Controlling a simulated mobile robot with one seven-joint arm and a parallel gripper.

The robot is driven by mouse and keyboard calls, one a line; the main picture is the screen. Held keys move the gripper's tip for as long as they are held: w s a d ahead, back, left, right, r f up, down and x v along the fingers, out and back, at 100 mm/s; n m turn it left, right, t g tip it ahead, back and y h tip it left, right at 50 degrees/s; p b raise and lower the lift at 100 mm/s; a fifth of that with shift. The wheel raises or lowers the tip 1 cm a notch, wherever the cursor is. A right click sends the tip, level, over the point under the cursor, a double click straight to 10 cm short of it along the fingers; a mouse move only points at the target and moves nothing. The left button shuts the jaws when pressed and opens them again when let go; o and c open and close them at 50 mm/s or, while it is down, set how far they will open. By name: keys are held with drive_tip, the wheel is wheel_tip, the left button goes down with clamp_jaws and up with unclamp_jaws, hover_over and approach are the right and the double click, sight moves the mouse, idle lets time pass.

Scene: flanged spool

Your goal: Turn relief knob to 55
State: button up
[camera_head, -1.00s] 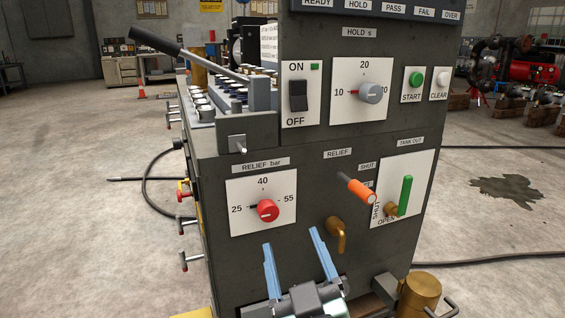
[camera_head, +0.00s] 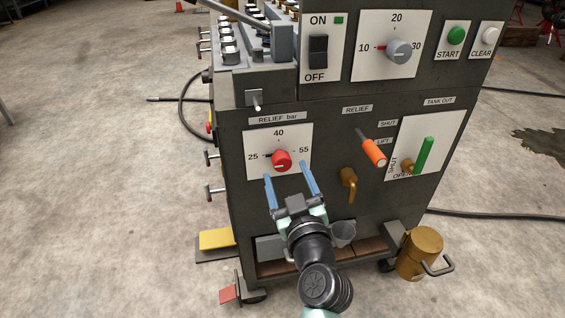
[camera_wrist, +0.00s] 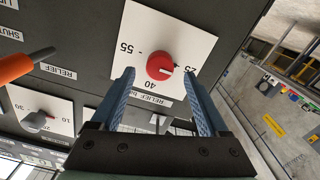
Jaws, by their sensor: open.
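The red relief knob (camera_head: 281,160) sits on a white dial plate (camera_head: 265,138) labelled RELIEF bar, marked 25, 40 and 55. Its mark points left, towards 25. In the wrist view the fingers (camera_wrist: 160,74) show to either side of the knob's lower part. I see no contact, and the exact gap to the panel is hard to tell.
An orange-handled lever (camera_head: 373,152) and a brass spout (camera_head: 348,183) stick out right of the dial. A green handle (camera_head: 424,155) is further right. A grey hold knob (camera_head: 399,51) is above. A small metal peg (camera_head: 256,103) juts out above the dial.

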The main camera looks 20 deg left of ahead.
sight(283, 165)
drive_tip(key=shift+x, duration=2.35)
clamp_jaws()
